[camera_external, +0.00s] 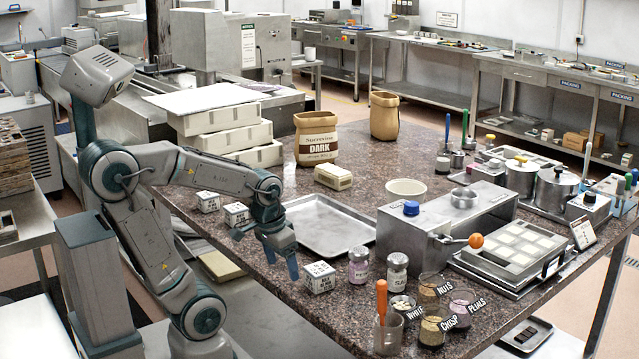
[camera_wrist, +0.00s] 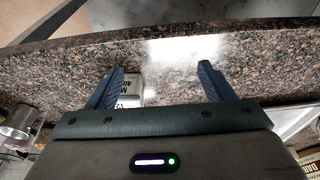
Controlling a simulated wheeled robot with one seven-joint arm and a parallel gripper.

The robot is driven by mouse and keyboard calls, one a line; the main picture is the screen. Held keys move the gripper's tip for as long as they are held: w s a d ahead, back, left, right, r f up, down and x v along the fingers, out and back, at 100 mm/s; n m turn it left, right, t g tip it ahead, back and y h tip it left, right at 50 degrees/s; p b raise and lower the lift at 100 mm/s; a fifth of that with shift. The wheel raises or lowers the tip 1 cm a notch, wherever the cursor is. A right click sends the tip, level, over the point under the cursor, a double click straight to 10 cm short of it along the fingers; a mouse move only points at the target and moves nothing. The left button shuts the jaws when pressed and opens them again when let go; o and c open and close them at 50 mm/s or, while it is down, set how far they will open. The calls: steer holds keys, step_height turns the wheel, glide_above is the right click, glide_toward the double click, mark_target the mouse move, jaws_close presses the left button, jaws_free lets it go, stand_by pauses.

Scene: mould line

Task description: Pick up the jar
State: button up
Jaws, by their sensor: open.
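Two small lidded jars stand upright on the speckled stone counter. One jar has a purple-pink label (camera_external: 358,267), and the other has a pale label (camera_external: 397,274) and stands just right of it. My gripper (camera_external: 266,252) is at the front-left edge of the counter, left of both jars and apart from them. In the wrist view my gripper (camera_wrist: 162,80) has its blue fingers spread, with no jar between them. A shiny lid, apparently of the purple-labelled jar (camera_wrist: 20,120), shows at the left edge of the wrist view.
A white lettered cube (camera_external: 319,278) stands between my gripper and the jars; the cube also shows beside the left finger (camera_wrist: 130,88). A metal tray (camera_external: 330,249) lies behind.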

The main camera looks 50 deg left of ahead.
steer(key=w+d+r+n+h+p, duration=0.2)
steer(key=d+r+n+h+p, duration=0.15)
steer(key=d, duration=0.45)
steer(key=w+d+r+n+h+p, duration=0.25)
steer(key=d+n+p, duration=0.25)
steer(key=d, duration=0.3)
steer(key=n+h+p, duration=0.3)
steer(key=n+p, duration=0.3)
steer(key=n, duration=0.7)
glide_toward(434, 316)
step_height(434, 316, up, 3)
steer(key=s, duration=0.3)
steer(key=shift+m, duration=0.25)
steer(key=b+x, duration=0.1)
steer(key=x, duration=0.5)
steer(key=shift+w+a+f, duration=0.1)
steer(key=shift+w+f, duration=0.05)
steer(key=shift+f, duration=0.05)
steer(key=shift+w+x, duration=0.2)
steer(key=shift+x, duration=2.85)
steer(key=shift+r, duration=0.15)
steer(key=c, duration=1.1)
